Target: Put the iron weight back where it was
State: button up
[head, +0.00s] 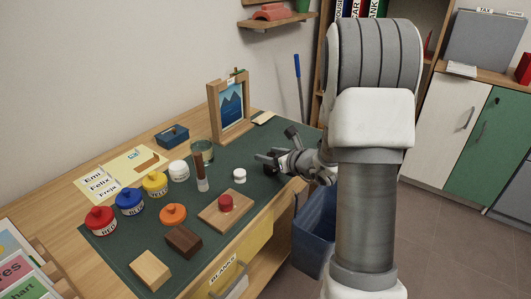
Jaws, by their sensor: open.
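My gripper (274,157) is open at the right side of the green desk mat (215,262), reaching in from the right. A small dark shape (270,169) sits at the fingertips. It may be the iron weight or part of the gripper; I cannot tell which. No other thing in view is clearly an iron weight. A small white round item (239,176) stands on the mat, left of the gripper and apart from it.
Red (99,221), blue (129,202) and yellow (155,184) jars line the mat's left side. A wooden board (212,217) with a red knob, two blocks and an orange item lie in front. A picture frame (230,107) stands behind. A blue bin (314,232) stands beside the desk.

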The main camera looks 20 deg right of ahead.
jog(key=p+v, duration=0.2)
jog(key=v, duration=0.7)
jog(key=shift+s+d+r, duration=0.1)
jog(key=shift+s+r, duration=0.05)
jog(key=shift+s, duration=0.1)
jog(key=s+a+r+n+g+y, duration=0.35)
jog(key=s+a+n, duration=0.25)
jog(key=a+n, duration=0.25)
jog(key=s+a+r+n+g+y, duration=0.25)
jog(key=s+a+r+n, duration=0.2)
jog(key=a+n, duration=0.45)
jog(key=s+d+r+n+h, duration=0.1)
jog(key=s+r+n+h, duration=0.1)
jog(key=s+n+h, duration=0.2)
jog(key=s+d+r+n+g+h, duration=0.1)
jog(key=s+d+n+h, duration=0.1)
jog(key=s+n+h, duration=0.3)
jog(key=s+n, duration=0.4)
jog(key=n, duration=0.2)
jog(key=shift+r, duration=0.35)
jog(key=shift+s+d+n, duration=0.1)
jog(key=shift+s+n, duration=0.05)
jog(key=shift+n, duration=0.1)
notch_tip(320, 180, up, 21)
jog(key=p, duration=2)
jog(key=shift+f, duration=0.25)
